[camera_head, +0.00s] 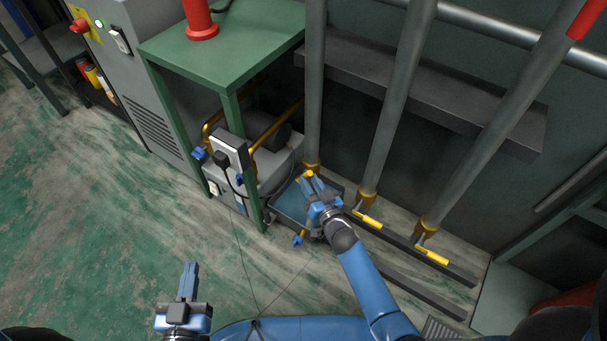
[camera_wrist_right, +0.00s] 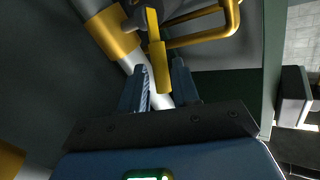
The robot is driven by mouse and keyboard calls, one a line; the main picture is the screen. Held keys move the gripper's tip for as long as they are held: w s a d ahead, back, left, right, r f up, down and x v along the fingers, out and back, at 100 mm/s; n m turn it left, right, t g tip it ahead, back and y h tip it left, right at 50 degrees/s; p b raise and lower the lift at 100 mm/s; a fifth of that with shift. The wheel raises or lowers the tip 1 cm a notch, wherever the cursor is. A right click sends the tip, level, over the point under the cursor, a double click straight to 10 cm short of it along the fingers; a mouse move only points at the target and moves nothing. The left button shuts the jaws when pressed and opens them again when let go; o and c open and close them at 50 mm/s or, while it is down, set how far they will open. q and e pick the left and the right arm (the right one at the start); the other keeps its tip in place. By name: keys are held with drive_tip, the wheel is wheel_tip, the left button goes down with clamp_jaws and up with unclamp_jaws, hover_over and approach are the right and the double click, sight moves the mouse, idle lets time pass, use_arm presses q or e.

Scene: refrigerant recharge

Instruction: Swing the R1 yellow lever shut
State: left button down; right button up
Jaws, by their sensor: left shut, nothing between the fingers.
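Three grey pipes have brass valves with yellow levers at their feet. The left lever (camera_head: 309,174) is at my right gripper; the middle lever (camera_head: 370,220) and right lever (camera_head: 433,256) are clear of it. No R1 label is readable. In the right wrist view, a yellow lever (camera_wrist_right: 158,70) extends from a brass valve (camera_wrist_right: 112,32) into the gap between the fingertips. My right gripper (camera_head: 311,184) is open around its end, with a gap visible beside it; contact cannot be told. It also shows in the wrist view (camera_wrist_right: 160,85). My left gripper (camera_head: 190,267) is shut and empty over the floor.
A green stand (camera_head: 231,47) holds a red cylinder (camera_head: 201,20). Under and beside it are a pump unit (camera_head: 270,150) with blue-handled valves and a gauge panel (camera_head: 229,151). A dark tray (camera_head: 283,213) sits near the right gripper. Open floor lies at left.

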sight(305, 175)
drive_tip(key=b+x, duration=0.1)
drive_tip(key=x, duration=0.2)
drive_tip(key=shift+w+a+f, duration=0.1)
drive_tip(key=shift+w+a, duration=0.05)
drive_tip(key=shift+w, duration=0.2)
drive_tip(key=shift+w+a+b, duration=0.25)
drive_tip(key=shift+w+b, duration=0.15)
drive_tip(key=shift+w, duration=0.2)
clamp_jaws()
